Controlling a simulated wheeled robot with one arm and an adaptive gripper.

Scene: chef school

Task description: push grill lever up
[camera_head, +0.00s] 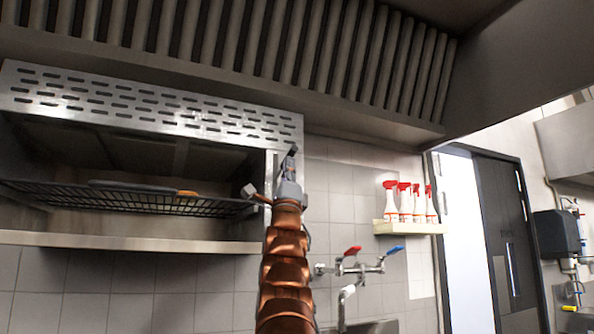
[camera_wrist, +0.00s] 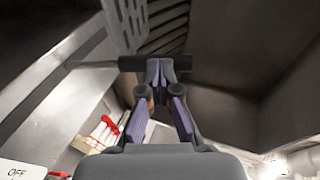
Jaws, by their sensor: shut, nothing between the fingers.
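The grill (camera_head: 150,105) is a steel unit with a perforated front panel, on the left in the head view. My gripper (camera_head: 290,155) is raised beside its right end and points upward. In the wrist view, the fingers of my gripper (camera_wrist: 158,80) come together at the tips, shut with nothing held. A dark bar (camera_wrist: 130,63) crosses just at the fingertips there and looks like the lever's handle. I cannot tell whether the fingertips touch it. In the head view the lever is not clear; my arm and gripper cover that area.
A wire rack (camera_head: 120,198) sits inside the grill above a steel shelf (camera_head: 130,241). Ribbed hood filters (camera_head: 300,50) hang overhead. Spray bottles (camera_head: 405,204) stand on a wall ledge to the right, above taps (camera_head: 350,265). A dark door (camera_head: 500,240) is farther right.

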